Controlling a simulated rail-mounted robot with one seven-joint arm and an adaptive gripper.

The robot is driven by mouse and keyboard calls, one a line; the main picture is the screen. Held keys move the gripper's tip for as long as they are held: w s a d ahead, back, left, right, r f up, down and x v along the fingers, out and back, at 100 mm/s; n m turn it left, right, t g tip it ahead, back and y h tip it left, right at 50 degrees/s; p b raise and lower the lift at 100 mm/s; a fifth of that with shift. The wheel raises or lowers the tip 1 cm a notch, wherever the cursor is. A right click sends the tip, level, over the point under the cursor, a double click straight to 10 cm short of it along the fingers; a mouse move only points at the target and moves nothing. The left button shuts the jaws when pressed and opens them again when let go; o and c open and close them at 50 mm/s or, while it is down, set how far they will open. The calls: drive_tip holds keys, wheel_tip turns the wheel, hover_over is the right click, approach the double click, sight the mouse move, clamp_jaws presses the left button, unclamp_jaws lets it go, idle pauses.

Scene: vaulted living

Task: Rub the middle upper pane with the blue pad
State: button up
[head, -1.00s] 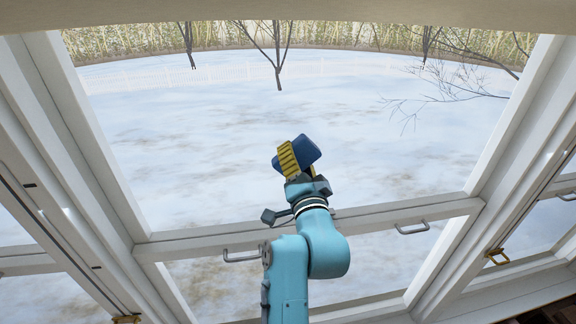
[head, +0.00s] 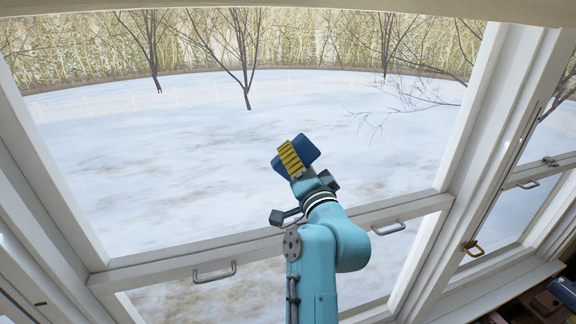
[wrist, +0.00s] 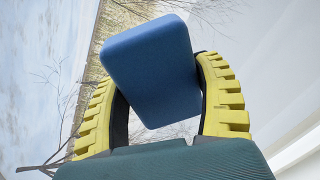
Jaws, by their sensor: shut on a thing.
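The blue pad (head: 309,151) is a thick block with rounded edges. My gripper (head: 291,159), with yellow ribbed fingers, is shut on it. In the wrist view the blue pad (wrist: 152,68) sits tilted between the two yellow fingers (wrist: 165,95). The middle upper pane (head: 250,170) is the large pane above the white crossbar, with a snowy yard beyond it. The pad shows in front of this pane, right of its middle and above the crossbar. I cannot tell whether the pad touches the glass.
The white crossbar (head: 250,245) runs below the pane. Metal handles stick out from the lower sash, one at left (head: 214,273) and one at right (head: 388,228). A brass latch (head: 473,248) is on the right. Dark items (head: 545,303) lie at the lower right.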

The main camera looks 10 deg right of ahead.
sight(253, 159)
drive_tip(key=shift+w+d+f+b, duration=0.15)
drive_tip(key=shift+d+b, duration=0.15)
drive_tip(key=shift+d, duration=0.35)
drive_tip(key=shift+w+d+f+b, duration=0.15)
drive_tip(key=shift+d+b, duration=0.1)
drive_tip(key=shift+d, duration=0.35)
drive_tip(key=shift+d+r, duration=0.15)
drive_tip(key=shift+r, duration=0.05)
drive_tip(key=shift+s+a+r+p, duration=0.1)
drive_tip(key=shift+s+a+p, duration=0.1)
drive_tip(key=shift+a+p, duration=0.6)
drive_tip(key=shift+s+a+r+p, duration=0.15)
drive_tip(key=shift+a+p, duration=0.3)
drive_tip(key=shift+a, duration=0.5)
drive_tip(key=shift+s+a+f+p, duration=0.1)
drive_tip(key=shift+s+a+p, duration=0.1)
drive_tip(key=shift+a+p, duration=0.6)
drive_tip(key=shift+s+a+p, duration=0.15)
drive_tip(key=shift+a+p, duration=0.5)
drive_tip(key=shift+a, duration=0.8)
drive_tip(key=a+p, duration=0.3)
drive_tip(key=shift+s+a+r, duration=0.1)
drive_tip(key=shift+s+a, duration=0.05)
drive_tip(key=shift+s, duration=0.15)
drive_tip(key=shift+s+a, duration=0.1)
drive_tip(key=shift+a, duration=0.25)
